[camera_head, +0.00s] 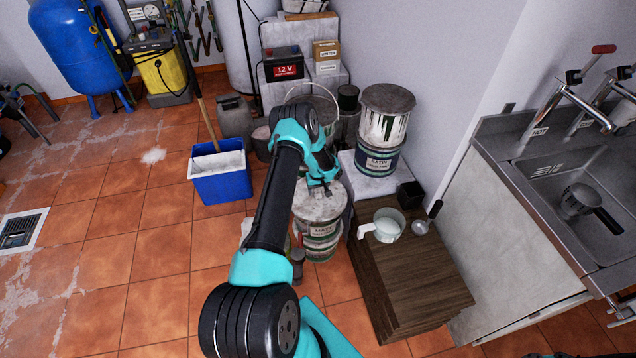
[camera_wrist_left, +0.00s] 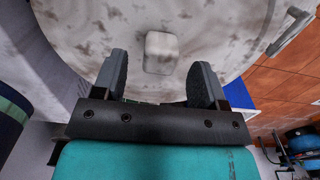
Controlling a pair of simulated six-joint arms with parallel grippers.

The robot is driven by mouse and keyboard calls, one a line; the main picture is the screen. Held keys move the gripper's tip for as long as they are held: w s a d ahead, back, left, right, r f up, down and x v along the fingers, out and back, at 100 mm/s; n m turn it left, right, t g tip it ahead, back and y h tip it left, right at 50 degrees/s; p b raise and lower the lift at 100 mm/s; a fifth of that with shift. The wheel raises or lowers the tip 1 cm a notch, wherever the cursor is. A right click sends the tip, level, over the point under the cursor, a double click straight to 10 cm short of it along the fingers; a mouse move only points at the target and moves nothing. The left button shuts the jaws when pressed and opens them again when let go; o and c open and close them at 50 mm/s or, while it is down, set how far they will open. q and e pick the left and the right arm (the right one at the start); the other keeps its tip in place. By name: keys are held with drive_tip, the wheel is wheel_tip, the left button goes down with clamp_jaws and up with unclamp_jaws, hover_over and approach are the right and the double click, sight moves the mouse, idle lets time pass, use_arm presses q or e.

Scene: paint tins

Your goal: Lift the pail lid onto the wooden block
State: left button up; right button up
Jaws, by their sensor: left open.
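The pail lid (camera_head: 320,207) is a round, stained off-white disc on top of a labelled pail (camera_head: 319,244) in the middle of the head view. In the left wrist view the lid (camera_wrist_left: 215,25) fills the upper part, with a pale square knob (camera_wrist_left: 161,52) at its middle. My left gripper (camera_head: 322,188) is over the lid's far part; in the wrist view its fingers (camera_wrist_left: 158,78) are apart, with the knob between and just beyond their tips. I cannot tell the exact height gap. The dark wooden block (camera_head: 415,290) stands right of the pail. My right gripper is not in view.
Stacked tins (camera_head: 385,120) stand behind. A blue bucket (camera_head: 220,178) is on the left, a steel sink (camera_head: 590,190) on the right.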

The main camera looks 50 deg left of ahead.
sight(318, 191)
use_arm(q)
drive_tip(key=shift+f, duration=1.3)
drive_tip(key=c, duration=1.1)
drive_tip(key=shift+r, duration=0.1)
drive_tip(key=shift+r, duration=0.25)
drive_tip(key=shift+r, duration=0.9)
drive_tip(key=shift+r, duration=0.1)
drive_tip(key=shift+r, duration=1.95)
